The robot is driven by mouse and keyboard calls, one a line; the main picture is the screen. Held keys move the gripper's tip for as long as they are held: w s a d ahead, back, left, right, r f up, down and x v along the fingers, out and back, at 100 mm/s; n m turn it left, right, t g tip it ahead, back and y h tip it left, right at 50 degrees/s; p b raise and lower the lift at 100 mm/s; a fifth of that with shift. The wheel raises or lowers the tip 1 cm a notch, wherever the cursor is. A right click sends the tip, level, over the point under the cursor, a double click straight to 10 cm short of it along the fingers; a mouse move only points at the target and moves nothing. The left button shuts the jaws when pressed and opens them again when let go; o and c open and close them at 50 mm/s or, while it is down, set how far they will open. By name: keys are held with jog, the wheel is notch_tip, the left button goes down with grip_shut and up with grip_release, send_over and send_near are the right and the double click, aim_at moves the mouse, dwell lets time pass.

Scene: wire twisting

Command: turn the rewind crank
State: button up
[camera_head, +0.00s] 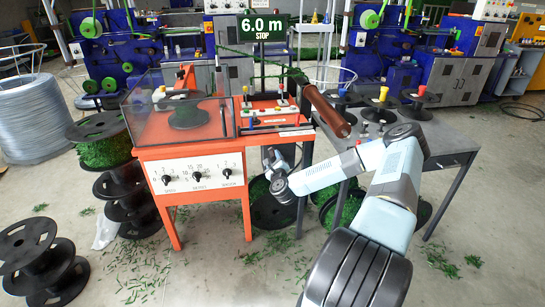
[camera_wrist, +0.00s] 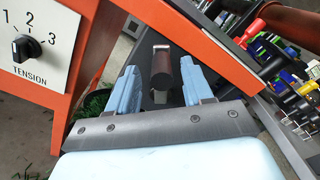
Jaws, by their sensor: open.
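The crank handle (camera_wrist: 161,70), a dark brown cylinder with a pale end, stands between the two blue fingers of my gripper (camera_wrist: 158,66) in the wrist view. The fingers are open, with a gap visible on each side of the handle. In the head view my gripper (camera_head: 269,160) is at the right front of the orange machine (camera_head: 190,147), just below its top edge. I cannot pick out the crank handle there.
The tension dial (camera_wrist: 22,48) is left of my gripper in the wrist view. A brown roller (camera_head: 327,111) slants above the machine's right end. A grey table (camera_head: 450,140) with spools stands at right. A sign (camera_head: 264,27) reads "6.0 m STOP". Black spools (camera_head: 38,255) stand left.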

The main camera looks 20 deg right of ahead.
jog(key=shift+w+d, duration=0.15)
jog(key=shift+w, duration=0.55)
jog(key=shift+w+d, duration=0.15)
jog(key=shift+w, duration=0.5)
grip_shut()
